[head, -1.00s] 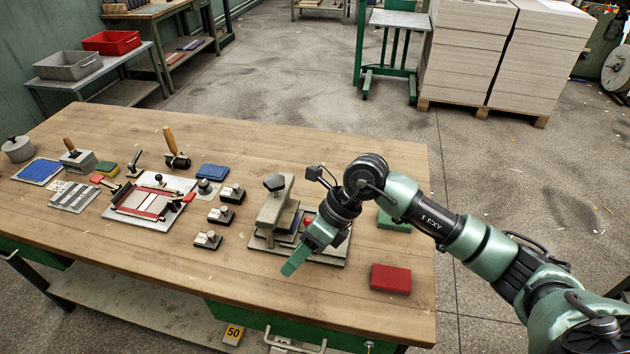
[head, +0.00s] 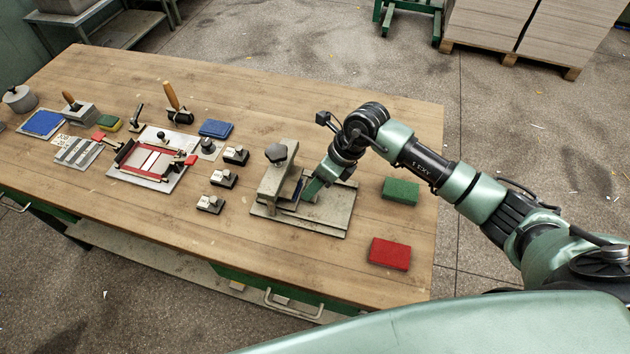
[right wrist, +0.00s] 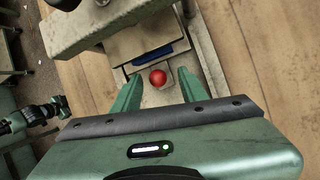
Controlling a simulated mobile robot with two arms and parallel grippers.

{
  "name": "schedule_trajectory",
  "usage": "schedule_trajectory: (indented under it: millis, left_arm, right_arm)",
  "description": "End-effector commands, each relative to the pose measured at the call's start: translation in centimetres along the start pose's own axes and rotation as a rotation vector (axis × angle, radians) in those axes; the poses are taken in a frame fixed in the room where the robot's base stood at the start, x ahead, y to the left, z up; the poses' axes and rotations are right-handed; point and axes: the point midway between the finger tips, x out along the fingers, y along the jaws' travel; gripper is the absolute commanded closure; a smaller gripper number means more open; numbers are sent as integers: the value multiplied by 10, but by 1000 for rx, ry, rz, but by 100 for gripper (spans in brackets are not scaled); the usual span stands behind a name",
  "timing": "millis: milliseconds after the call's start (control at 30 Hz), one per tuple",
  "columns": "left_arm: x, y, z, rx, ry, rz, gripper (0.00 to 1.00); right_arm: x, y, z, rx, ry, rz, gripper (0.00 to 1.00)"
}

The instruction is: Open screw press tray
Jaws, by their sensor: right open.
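The screw press (head: 273,184) stands on the bench with its dark screw knob on top. Its pale base plate (head: 334,219) extends to the right. In the right wrist view the press frame (right wrist: 90,27) is at the top. The tray (right wrist: 131,47) lies under it with a dark blue strip, and its red ball knob (right wrist: 158,78) faces me. My right gripper (head: 309,191) is low beside the press; in the wrist view its open fingers (right wrist: 158,88) are on either side of the knob, with visible gaps. A dark and green arm part, seemingly my left, shows at the wrist view's left edge; its fingers are unclear.
A green block (head: 400,190) and a red block (head: 389,253) lie right of the press. Several small stamp-like blocks (head: 223,178) and a red-railed fixture (head: 149,162) are to its left. The bench's rear middle is clear.

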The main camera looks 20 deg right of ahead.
Motion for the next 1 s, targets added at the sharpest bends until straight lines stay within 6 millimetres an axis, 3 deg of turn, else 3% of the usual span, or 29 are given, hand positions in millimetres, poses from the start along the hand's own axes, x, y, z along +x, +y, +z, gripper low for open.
schedule_trajectory:
  millis: [267,433,1000]
  left_arm:
    - [0,0,0,0,0,0,34]
    - [0,0,0,0,0,0,34]
    - [-1,0,0,0,1,0,34]
  right_arm:
    - [3,0,0,-1,0,0,57]
    - [3,0,0,-1,0,0,99]
    - [2,0,0,-1,-2,-1,100]
